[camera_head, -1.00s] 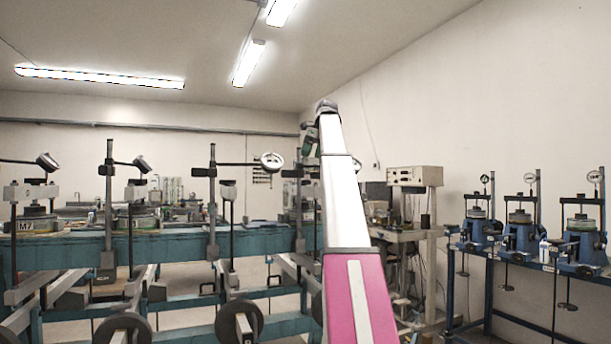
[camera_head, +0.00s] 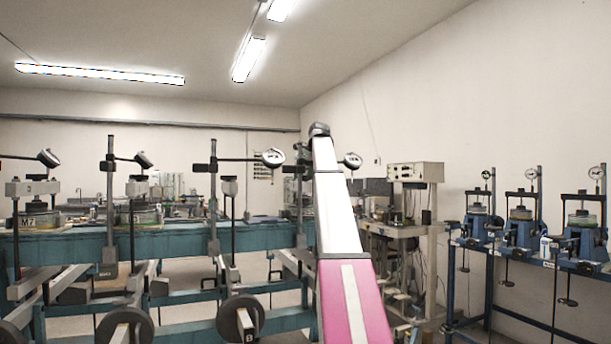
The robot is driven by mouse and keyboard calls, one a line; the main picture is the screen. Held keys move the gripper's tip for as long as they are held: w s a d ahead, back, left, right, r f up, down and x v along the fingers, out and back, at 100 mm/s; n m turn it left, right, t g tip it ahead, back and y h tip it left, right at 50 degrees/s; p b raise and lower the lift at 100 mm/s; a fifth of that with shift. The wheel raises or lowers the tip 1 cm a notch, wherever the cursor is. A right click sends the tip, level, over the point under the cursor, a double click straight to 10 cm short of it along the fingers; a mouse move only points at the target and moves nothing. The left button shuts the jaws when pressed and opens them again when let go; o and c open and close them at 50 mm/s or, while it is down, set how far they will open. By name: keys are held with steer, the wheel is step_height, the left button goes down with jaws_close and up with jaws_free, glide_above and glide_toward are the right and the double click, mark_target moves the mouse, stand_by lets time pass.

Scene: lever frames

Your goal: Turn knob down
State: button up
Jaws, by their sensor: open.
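I cannot pick out a knob in the head view. My arm rises through the middle of the picture, with a pink and white lower link and a white link above it that ends at a dark grey joint. My gripper is not in view; the part of the arm beyond the top joint is hidden behind it or out of sight.
A teal bench (camera_head: 170,242) with lever frames, dial gauges and round weights (camera_head: 124,325) spans the left. A grey instrument box (camera_head: 415,172) stands right of my arm. Several blue presses (camera_head: 522,235) stand on a blue stand (camera_head: 450,285) at the right wall.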

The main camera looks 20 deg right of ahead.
steer(key=c, duration=0.9)
steer(key=shift+a+m+t+h, duration=0.15)
steer(key=shift+m+h, duration=0.3)
steer(key=shift+m, duration=0.75)
steer(key=shift+d+m+t+h, duration=0.1)
steer(key=shift+m+t+h, duration=0.25)
steer(key=shift+m, duration=0.85)
steer(key=o, duration=0.9)
steer(key=a+v, duration=0.1)
steer(key=v, duration=0.9)
steer(key=shift+d+r, duration=0.45)
